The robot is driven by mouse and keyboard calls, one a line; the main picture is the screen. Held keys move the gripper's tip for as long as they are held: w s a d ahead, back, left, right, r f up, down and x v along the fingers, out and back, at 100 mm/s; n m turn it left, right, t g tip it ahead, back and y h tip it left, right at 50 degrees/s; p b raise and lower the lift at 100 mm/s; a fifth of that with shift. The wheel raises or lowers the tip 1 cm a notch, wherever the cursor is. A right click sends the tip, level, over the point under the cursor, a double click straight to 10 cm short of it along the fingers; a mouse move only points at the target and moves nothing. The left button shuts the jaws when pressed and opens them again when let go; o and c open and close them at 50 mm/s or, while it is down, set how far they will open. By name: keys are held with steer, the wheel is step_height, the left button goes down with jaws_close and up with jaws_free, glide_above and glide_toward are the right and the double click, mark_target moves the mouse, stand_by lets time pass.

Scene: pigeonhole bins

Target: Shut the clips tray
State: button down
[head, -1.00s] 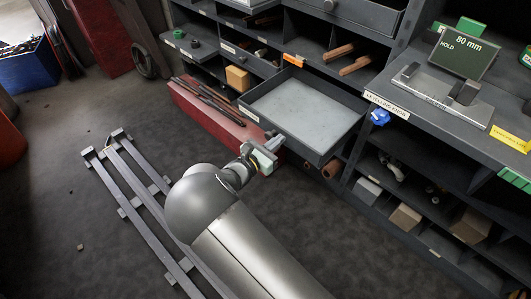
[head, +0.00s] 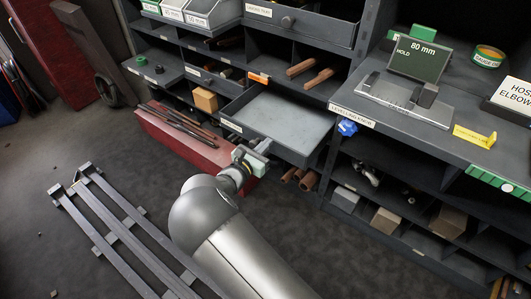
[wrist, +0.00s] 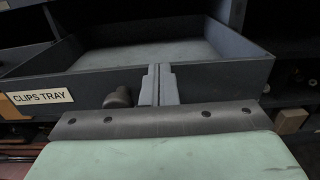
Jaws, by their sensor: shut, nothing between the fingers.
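The clips tray (head: 312,153) is a grey, open-topped drawer standing partly out of the shelving, and its floor looks empty. Its front also fills the upper wrist view (wrist: 215,82), with a "CLIPS TRAY" label (wrist: 42,96) at left and a dark round knob (wrist: 118,97). My gripper (head: 264,146) is at the outer face of the tray's front. In the wrist view its two fingers (wrist: 158,82) are together, just right of the knob, and appear to touch the front panel. They hold nothing; exact contact is hard to see.
A red box (head: 185,143) holding dark rods stands on the floor left of the tray. A blue knob (head: 347,127) sticks out at the shelf edge on the right. Brown tubes (head: 300,178) lie below the tray. A grey rail frame (head: 120,225) lies on the floor.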

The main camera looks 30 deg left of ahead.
steer(key=b, duration=0.3)
glide_above(291, 130)
steer(key=shift+w+d, duration=0.1)
steer(key=shift+w, duration=0.35)
steer(key=shift+s, duration=0.1)
steer(key=shift+p, duration=0.3)
steer(key=shift+s, duration=0.35)
steer(key=s+p, duration=0.1)
steer(key=s, duration=0.3)
steer(key=s+p, duration=0.2)
steer(key=s, duration=0.3)
steer(key=s+p, duration=0.1)
steer(key=s, duration=0.3)
steer(key=shift+s+a, duration=0.15)
steer(key=shift+a, duration=0.15)
